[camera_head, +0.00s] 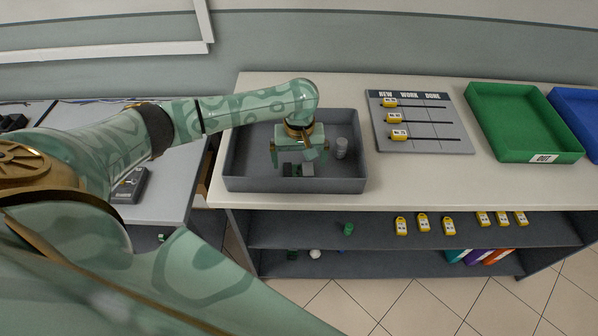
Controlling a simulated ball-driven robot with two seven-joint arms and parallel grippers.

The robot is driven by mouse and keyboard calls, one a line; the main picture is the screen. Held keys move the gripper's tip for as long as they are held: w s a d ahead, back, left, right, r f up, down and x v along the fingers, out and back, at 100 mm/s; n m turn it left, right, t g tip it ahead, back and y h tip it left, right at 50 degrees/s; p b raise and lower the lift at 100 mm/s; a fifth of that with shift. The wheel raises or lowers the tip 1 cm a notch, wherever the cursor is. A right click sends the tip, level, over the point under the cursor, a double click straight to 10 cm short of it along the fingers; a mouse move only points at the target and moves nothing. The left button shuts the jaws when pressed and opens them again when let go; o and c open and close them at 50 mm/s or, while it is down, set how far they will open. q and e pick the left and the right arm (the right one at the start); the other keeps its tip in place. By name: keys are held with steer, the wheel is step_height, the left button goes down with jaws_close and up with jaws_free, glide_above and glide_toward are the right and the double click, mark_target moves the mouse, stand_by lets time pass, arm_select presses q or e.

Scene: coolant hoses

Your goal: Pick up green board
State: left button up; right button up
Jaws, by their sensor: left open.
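My left gripper (299,160) is open and points down into the grey tray (240,183) on the cream worktop. Below and between its fingers lies a small dark green piece (288,170), which looks like the green board, with a grey part beside it. The gripper partly hides this piece, and I cannot tell whether the fingers touch it. My right gripper is not in view.
A sliding-marker panel (425,145), a green "OUT" bin (520,122) and a blue bin (580,112) lie to the right. Yellow tags (423,222) line the shelf below.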

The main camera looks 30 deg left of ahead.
mark_target(299, 173)
arm_select(q)
steer(key=f, duration=0.2)
steer(key=f+b, duration=0.1)
steer(key=f, duration=0.1)
steer(key=shift+w+a, duration=0.15)
steer(key=shift+a, duration=0.05)
steer(key=shift+r, duration=0.15)
steer(key=c, duration=1.1)
steer(key=shift+r, duration=0.1)
